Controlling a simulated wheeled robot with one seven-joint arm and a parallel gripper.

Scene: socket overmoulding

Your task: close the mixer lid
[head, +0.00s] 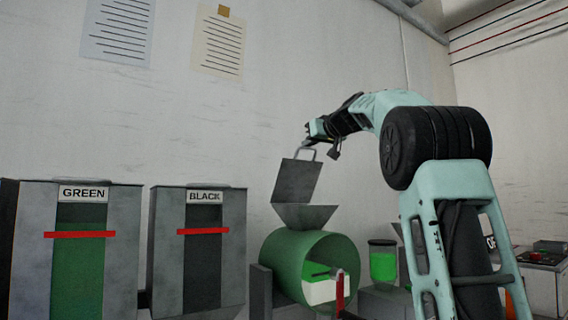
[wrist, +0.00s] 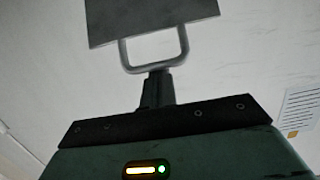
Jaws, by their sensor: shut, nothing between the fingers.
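The mixer is a green drum (head: 334,258) with a grey hopper (head: 304,214) on top, in the head view. Its lid (head: 297,181), a flat grey plate, stands open and nearly upright above the hopper, with a metal loop handle (head: 307,149) at its upper edge. My gripper (head: 312,136) is at the handle, just above it. In the wrist view my gripper (wrist: 157,78) is shut and empty, its tip at the handle's bar (wrist: 152,68), with the lid (wrist: 150,20) beyond. I cannot tell whether the tip touches the bar.
Bins labelled GREEN (head: 128,255) and BLACK (head: 225,255) stand left of the mixer. A container of green material (head: 383,264) stands to its right, near my arm. A control box (head: 546,254) is at far right. The space above the hopper is free around the lid.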

